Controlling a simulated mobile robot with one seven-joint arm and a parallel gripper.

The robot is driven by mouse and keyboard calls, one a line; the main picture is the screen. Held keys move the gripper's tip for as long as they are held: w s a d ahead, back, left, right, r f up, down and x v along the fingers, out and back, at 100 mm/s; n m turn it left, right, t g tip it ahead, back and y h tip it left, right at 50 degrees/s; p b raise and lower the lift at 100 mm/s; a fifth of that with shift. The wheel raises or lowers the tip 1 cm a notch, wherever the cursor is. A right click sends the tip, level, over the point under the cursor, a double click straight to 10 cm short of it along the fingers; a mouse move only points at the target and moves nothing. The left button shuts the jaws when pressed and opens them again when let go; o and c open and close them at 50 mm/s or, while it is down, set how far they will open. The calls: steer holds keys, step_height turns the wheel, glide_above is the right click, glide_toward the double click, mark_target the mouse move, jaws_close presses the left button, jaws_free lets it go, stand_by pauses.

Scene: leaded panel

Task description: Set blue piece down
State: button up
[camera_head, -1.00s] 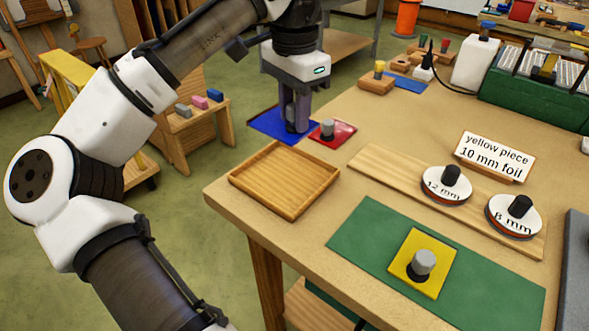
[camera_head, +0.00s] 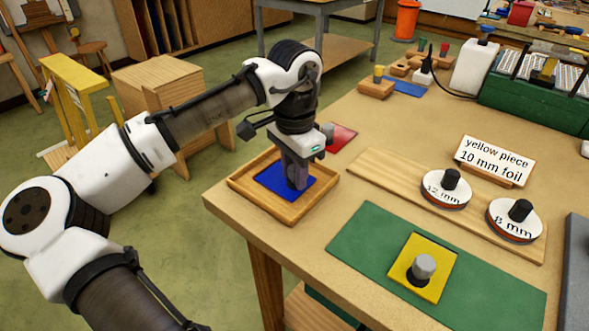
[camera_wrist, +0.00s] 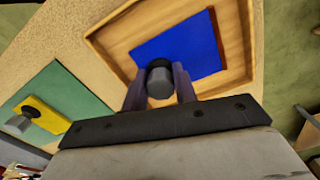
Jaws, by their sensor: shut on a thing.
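The blue piece (camera_head: 270,181) is a flat blue square with a grey knob. It is inside the wooden tray (camera_head: 246,195) at the table's left corner, within the tray's rim. My gripper (camera_head: 297,187) is above the tray, shut on the knob of the blue piece. In the wrist view, the blue piece (camera_wrist: 200,50) lies between the tray walls, with the grey knob (camera_wrist: 160,82) between my fingers. I cannot tell whether the piece touches the tray floor.
A red piece (camera_head: 341,137) lies just behind the tray, partly hidden by my gripper. The yellow piece (camera_head: 436,252) sits on a green mat (camera_head: 365,240). Round 12 mm (camera_head: 446,188) and 8 mm (camera_head: 513,218) knobbed discs stand on a wooden board. A sign (camera_head: 495,159) stands behind them.

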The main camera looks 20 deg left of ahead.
steer(key=shift+f, duration=0.2)
steer(key=o, duration=0.9)
steer(key=shift+r, duration=0.15)
